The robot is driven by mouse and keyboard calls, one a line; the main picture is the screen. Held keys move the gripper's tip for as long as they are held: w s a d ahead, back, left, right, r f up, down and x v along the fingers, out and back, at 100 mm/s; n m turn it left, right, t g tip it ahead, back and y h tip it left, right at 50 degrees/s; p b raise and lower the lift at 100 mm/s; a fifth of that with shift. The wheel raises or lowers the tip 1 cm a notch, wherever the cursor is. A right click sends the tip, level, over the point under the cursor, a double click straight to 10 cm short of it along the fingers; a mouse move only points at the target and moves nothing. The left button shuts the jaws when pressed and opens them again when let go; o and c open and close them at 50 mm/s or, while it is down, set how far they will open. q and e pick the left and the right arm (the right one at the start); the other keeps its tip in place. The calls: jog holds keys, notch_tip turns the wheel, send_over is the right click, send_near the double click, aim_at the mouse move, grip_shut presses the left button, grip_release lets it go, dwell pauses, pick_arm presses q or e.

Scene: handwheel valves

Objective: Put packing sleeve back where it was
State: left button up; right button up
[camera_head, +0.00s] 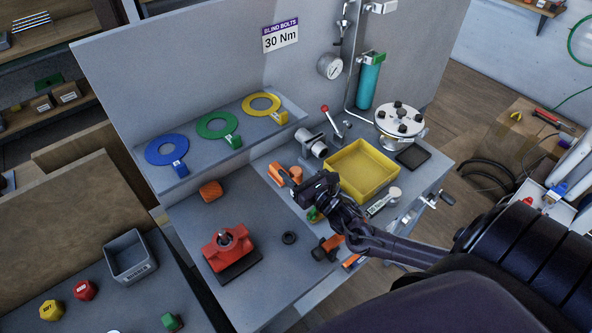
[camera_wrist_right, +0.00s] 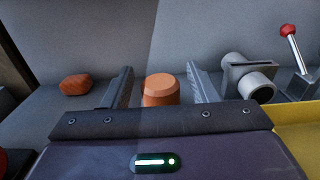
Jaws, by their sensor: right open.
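My right gripper (camera_head: 297,187) is over the middle of the bench, and its jaws are open. In the right wrist view an orange, bevel-topped cylindrical piece (camera_wrist_right: 160,90) stands in the gap between the two spread fingers (camera_wrist_right: 160,84); no contact shows. Orange parts of it show at the gripper's tip in the head view (camera_head: 278,175). A small black ring (camera_head: 289,237) lies on the bench near the red valve body (camera_head: 231,247) on its dark base. I cannot tell which piece is the packing sleeve. My left gripper is not in view.
A yellow tray (camera_head: 360,170) and a grey clamp-like fixture (camera_head: 311,143) stand close to my right gripper. An orange block (camera_head: 210,191) lies to the left. Blue, green and yellow rings (camera_head: 217,125) rest on the back shelf. The bench around the black ring is partly clear.

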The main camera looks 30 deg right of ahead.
jog(key=shift+r, duration=0.1)
jog(key=s, duration=0.3)
jog(key=s+b, duration=0.1)
jog(key=s, duration=0.6)
jog(key=shift+s+d, duration=0.4)
jog(key=shift+s, duration=0.6)
